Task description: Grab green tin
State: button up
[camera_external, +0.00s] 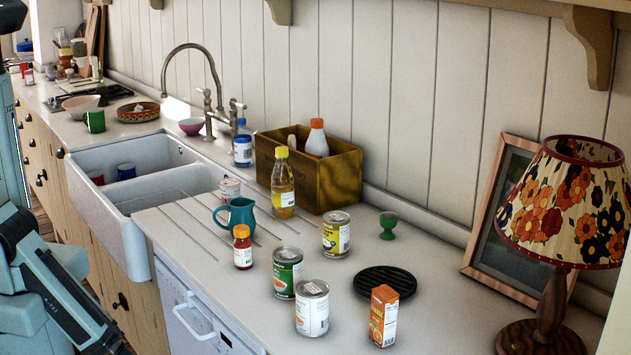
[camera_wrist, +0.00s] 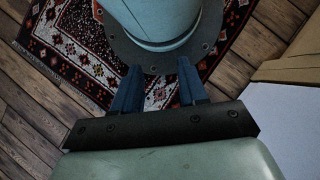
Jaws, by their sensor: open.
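The green tin (camera_external: 288,273) stands upright on the worktop in the external view. It has a green label with a white and orange part and a bare metal lid. A white-labelled tin (camera_external: 312,308) stands close in front of it to the right and may cover a little of its edge. My gripper (camera_wrist: 155,88) shows in the wrist view with its two blue fingers apart and nothing between them. It points down over a floor and a rug, away from the tins. In the external view my arm is at the lower left, off the worktop, and the fingers are not clear there.
The dishwasher (camera_external: 195,315) front is below the worktop edge. A lamp (camera_external: 565,215) stands right.

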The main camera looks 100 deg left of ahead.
jog(key=shift+o, duration=0.2)
jog(key=o, duration=1)
jog(key=shift+w, duration=0.1)
